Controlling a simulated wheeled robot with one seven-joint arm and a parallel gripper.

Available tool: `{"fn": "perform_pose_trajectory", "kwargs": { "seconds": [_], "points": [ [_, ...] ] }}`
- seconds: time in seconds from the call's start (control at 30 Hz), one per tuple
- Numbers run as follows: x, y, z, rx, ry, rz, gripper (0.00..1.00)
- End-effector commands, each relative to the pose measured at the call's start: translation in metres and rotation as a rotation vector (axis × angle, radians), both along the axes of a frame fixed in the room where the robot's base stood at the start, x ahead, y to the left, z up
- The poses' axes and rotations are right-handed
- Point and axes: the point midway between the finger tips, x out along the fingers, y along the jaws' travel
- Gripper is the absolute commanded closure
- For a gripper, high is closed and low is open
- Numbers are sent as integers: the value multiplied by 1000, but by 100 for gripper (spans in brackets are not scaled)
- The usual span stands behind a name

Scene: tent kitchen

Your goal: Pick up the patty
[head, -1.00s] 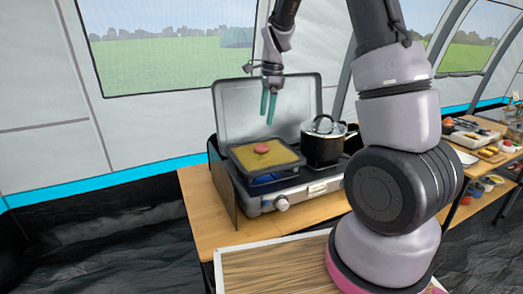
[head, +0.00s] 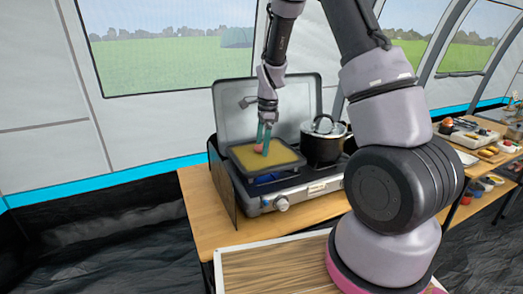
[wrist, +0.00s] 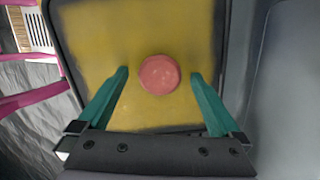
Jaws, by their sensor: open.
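The patty (wrist: 159,74) is a small round pink-red disc lying on the yellowish griddle pan (wrist: 90,40). In the head view the patty (head: 259,148) is mostly hidden behind my fingers, and the griddle pan (head: 284,157) sits on the left burner of the stove. My gripper (head: 264,138) points down over the pan with its teal fingers at the patty. In the wrist view my gripper (wrist: 160,80) is open, with one finger on each side of the patty and a gap on both sides.
A black pot (head: 324,143) with a lid stands on the stove just right of the pan. The stove's raised grey lid (head: 230,110) stands behind. A wooden table (head: 225,220) carries the stove. Food and bowls lie on a table at the far right.

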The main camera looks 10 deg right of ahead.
Motion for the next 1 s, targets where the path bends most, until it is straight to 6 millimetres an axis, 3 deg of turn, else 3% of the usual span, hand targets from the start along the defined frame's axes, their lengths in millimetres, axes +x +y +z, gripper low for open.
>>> {"fn": "perform_pose_trajectory", "kwargs": {
  "seconds": [0.13, 0.3, 0.37, 0.67, 1.0],
  "points": [
    [0, 0, 0, 0, 0, 0, 0],
    [0, 0, 0, 0, 0, 0, 65],
    [0, 0, 0, 0, 0, 0, 86],
    [1, 0, 6, 0, -2, 1, 86],
    [1, 1, 69, 1, -4, 2, 86]
  ]
}}
